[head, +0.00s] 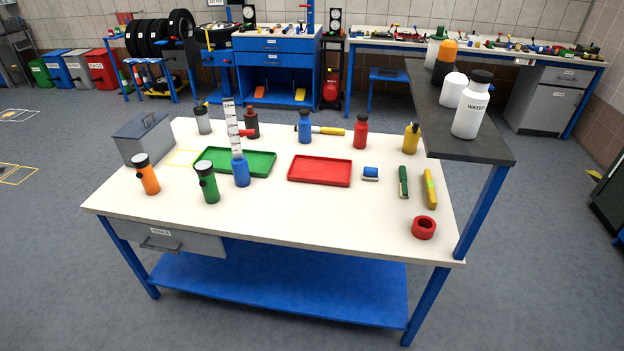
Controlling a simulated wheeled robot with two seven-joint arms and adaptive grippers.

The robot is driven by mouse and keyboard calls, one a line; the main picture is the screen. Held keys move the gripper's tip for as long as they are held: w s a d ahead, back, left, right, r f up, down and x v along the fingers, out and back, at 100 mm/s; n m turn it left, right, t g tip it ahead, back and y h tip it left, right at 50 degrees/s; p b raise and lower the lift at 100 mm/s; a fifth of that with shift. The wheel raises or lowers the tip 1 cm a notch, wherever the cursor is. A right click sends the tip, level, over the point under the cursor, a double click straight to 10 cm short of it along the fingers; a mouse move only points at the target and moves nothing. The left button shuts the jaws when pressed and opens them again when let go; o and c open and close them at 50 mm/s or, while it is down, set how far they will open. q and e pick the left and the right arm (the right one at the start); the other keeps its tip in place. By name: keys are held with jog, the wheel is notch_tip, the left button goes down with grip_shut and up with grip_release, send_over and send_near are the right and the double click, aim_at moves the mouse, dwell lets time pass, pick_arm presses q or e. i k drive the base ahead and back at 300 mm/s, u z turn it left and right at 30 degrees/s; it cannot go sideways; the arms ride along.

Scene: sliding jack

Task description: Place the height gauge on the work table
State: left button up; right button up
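A tall white scale strip with dark markings, which looks like the height gauge (232,122), rises at the left middle of the white work table (330,219). A red piece shows beside its middle. Its lower end meets the top of a blue cylinder (241,171) near the front edge of the green tray (262,171). I cannot tell whether the cylinder is its base or a separate thing in front. Neither of my grippers is in view.
A red tray (320,171), a grey box (145,138), an orange torch (147,176), a green torch (208,183) and several bottles stand on the table. A red ring (424,228) lies front right. A dark raised shelf (445,125) overhangs the right side. The front middle is clear.

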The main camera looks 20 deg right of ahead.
aim_at(185, 159)
jog(key=u, duration=0.3)
jog(key=k, duration=0.25)
jog(key=z, duration=1.55)
jog(key=i, duration=1.35)
jog(key=u, duration=0.6)
